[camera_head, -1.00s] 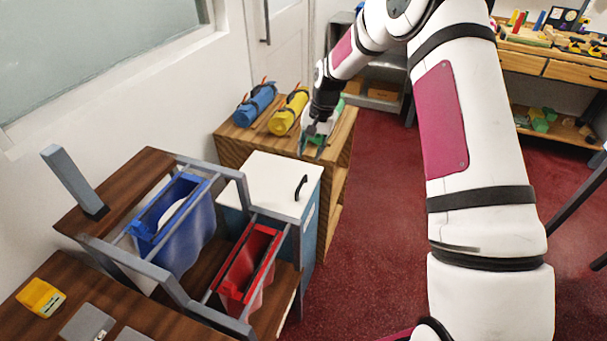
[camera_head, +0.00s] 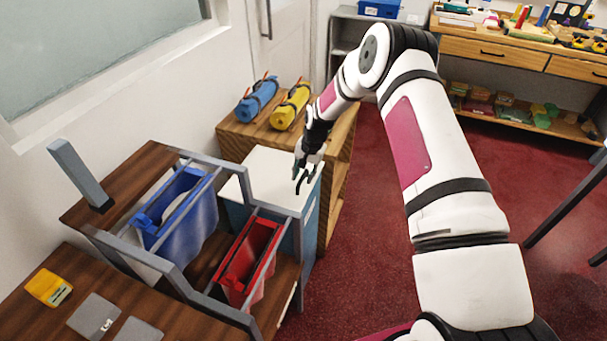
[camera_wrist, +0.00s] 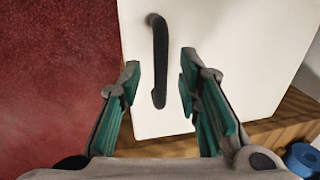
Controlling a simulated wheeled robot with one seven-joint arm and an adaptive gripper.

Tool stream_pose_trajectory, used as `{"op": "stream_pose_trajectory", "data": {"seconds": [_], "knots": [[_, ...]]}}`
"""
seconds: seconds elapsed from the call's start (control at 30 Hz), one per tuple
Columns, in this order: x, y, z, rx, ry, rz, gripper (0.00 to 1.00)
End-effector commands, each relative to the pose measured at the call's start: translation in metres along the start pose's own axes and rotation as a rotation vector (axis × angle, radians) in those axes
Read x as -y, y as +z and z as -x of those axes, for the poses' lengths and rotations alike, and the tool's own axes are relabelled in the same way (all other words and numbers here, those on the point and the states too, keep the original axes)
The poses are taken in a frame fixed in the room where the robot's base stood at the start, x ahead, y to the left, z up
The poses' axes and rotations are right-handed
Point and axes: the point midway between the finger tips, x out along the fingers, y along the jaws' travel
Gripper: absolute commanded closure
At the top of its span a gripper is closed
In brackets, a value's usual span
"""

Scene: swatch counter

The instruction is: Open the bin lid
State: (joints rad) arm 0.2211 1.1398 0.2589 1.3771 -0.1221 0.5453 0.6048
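The bin is a blue-sided box with a flat white lid (camera_head: 262,172), and the lid lies closed. A black bar handle (camera_head: 300,186) is fixed near the lid's right edge. It also shows in the wrist view as a dark bar (camera_wrist: 160,62) on the white lid (camera_wrist: 217,30). My gripper (camera_head: 307,166) is over the lid at the handle. In the wrist view my gripper (camera_wrist: 160,80) is open, with a green-padded finger on each side of the handle's near end. Both fingers look apart from the handle; the height gap cannot be told.
A wooden cabinet (camera_head: 337,150) with a blue roll (camera_head: 257,100) and a yellow roll (camera_head: 291,107) stands behind the bin. A dark wood counter with grey rails, a blue holder (camera_head: 190,222) and a red holder (camera_head: 250,262) is in front.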

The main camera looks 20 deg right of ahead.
Motion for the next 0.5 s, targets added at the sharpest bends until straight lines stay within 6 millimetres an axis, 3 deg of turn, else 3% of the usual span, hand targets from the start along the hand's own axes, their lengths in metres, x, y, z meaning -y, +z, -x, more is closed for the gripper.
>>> {"op": "stream_pose_trajectory", "data": {"seconds": [0.27,0.4,0.5], "knots": [[0.0004,-0.0001,-0.001,-0.001,-0.001,0.0,0.69],[0.0003,-0.0001,-0.0009,-0.001,-0.001,0.0,1.0],[0.0003,-0.0001,-0.0009,0.0,-0.001,0.0,1.0]]}}
